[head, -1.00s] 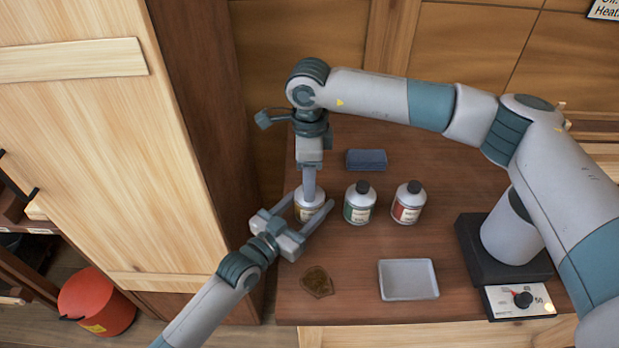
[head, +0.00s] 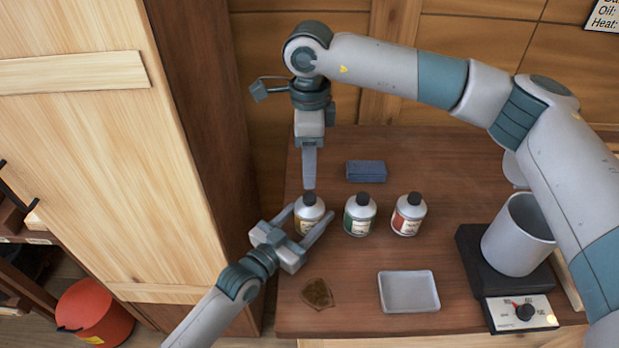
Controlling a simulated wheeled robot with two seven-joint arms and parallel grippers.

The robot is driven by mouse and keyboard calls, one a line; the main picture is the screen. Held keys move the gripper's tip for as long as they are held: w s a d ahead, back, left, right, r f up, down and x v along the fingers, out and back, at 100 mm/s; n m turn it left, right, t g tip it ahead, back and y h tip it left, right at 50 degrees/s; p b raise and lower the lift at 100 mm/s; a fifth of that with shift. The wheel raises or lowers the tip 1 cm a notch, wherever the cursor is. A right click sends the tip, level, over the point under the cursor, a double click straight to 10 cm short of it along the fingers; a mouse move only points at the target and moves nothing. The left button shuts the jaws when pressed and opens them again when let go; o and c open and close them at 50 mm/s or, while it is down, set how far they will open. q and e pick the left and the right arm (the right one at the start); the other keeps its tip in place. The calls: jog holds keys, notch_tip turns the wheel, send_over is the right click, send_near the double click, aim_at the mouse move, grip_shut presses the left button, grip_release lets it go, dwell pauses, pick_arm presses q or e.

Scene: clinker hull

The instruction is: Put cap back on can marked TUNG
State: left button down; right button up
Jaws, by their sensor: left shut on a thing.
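Three white cans with dark caps stand in a row on the brown bench. The left can (head: 309,216) has a yellowish label, the middle can (head: 359,217) a green one and the right can (head: 408,217) a red one; the lettering is too small to read. A dark cap (head: 309,198) sits on top of the left can; whether it is fully seated I cannot tell. My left gripper (head: 306,229) is shut on the left can, which stands upright. My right gripper (head: 309,184) points down just above that cap, seen edge-on, so its finger gap is hidden.
A blue block (head: 366,171) lies behind the cans. A brown patch of cloth or similar (head: 318,294) and a grey tray (head: 409,306) lie in front. A grey pot (head: 518,238) stands on a hot plate (head: 523,313) at right, beneath my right arm. A wooden cabinet (head: 90,150) borders the bench's left.

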jog(key=shift+r, duration=1.9)
pick_arm(q)
jog(key=c, duration=0.6)
grip_release()
jog(key=shift+v, duration=0.8)
pick_arm(e)
notch_tip(320, 180, down, 4)
jog(key=b, duration=0.3)
jog(key=shift+b, duration=0.4)
pick_arm(q)
jog(key=v, duration=1.5)
jog(key=shift+s+a, duration=0.15)
jog(key=shift+s, duration=0.2)
